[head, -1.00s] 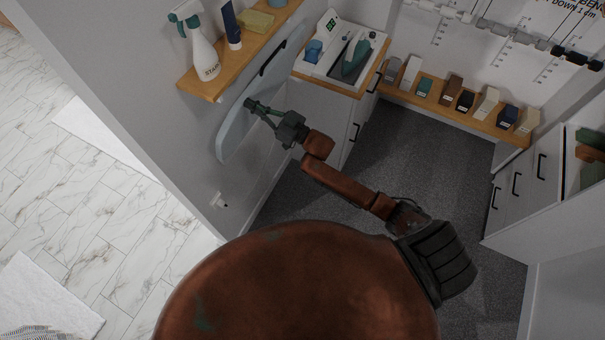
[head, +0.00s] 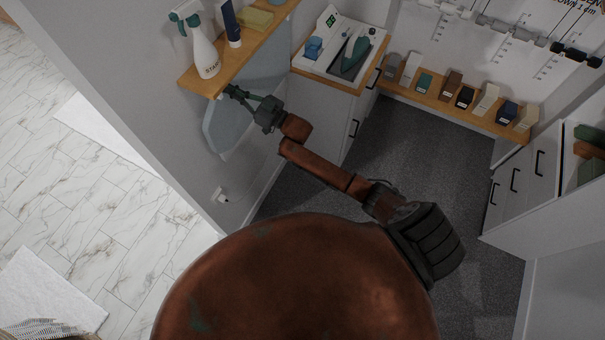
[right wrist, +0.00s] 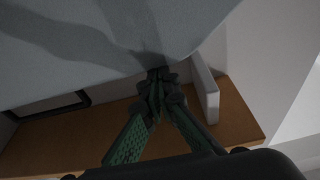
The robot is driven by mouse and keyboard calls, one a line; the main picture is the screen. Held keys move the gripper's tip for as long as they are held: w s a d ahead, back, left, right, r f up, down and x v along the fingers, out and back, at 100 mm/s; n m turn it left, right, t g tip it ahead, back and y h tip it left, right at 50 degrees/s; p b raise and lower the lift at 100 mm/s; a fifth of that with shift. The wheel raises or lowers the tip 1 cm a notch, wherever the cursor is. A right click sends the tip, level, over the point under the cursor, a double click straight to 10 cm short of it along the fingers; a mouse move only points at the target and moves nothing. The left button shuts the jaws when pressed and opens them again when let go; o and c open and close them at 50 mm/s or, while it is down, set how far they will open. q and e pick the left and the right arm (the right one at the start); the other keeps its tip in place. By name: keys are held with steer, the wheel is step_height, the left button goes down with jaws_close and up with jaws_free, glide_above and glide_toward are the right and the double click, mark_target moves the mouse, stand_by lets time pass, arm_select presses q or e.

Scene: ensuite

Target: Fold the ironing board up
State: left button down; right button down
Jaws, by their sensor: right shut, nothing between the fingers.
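The ironing board (head: 228,122) is a pale blue-grey panel with a rounded lower end. In the head view it stands steeply at the left wall, its upper part partly hidden by the wooden shelf. My right gripper (head: 234,92) is shut and empty at the board's face, just below the shelf. In the right wrist view the board (right wrist: 90,35) fills the top, and the fingertips of my right gripper (right wrist: 156,82) are close together at its edge; I cannot tell whether they touch it. My left gripper is not in view.
A cabinet (head: 312,115) with a teal iron (head: 355,54) stands right of the board. The dark carpet (head: 410,160) is clear.

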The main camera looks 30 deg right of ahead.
steer(key=shift+r, duration=0.4)
